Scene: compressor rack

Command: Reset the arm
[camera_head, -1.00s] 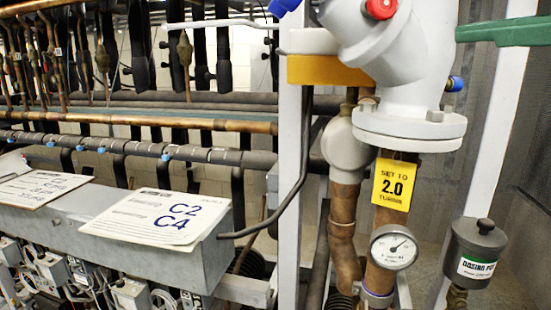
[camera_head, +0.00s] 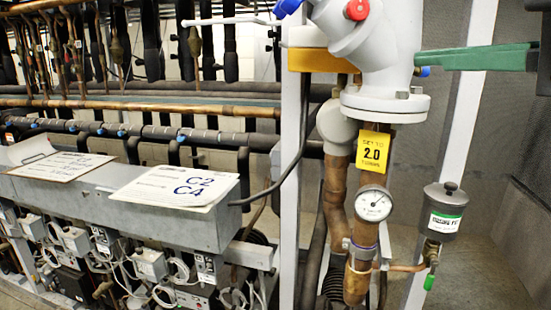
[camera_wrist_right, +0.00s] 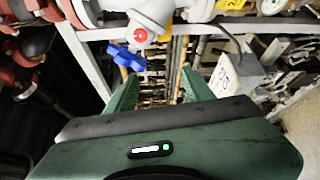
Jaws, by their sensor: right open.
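My right gripper (camera_wrist_right: 160,88) is open and empty, with its two green fingers apart in the right wrist view. In the head view a green finger of the right gripper (camera_head: 475,58) comes in from the right edge, beside the white valve body (camera_head: 375,45). A red cap (camera_head: 357,10) and a blue part (camera_head: 288,7) sit on or near the valve. In the wrist view a blue handle (camera_wrist_right: 127,57) and a red cap (camera_wrist_right: 140,36) lie beyond the fingers. My left gripper is not in view.
A pressure gauge (camera_head: 374,204) and a yellow tag (camera_head: 373,152) are on the copper pipe below the valve. A grey dosing pot (camera_head: 445,212) stands at right. A grey trough (camera_head: 200,228) bears signs at left. White posts (camera_head: 290,180) and pipes crowd the middle.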

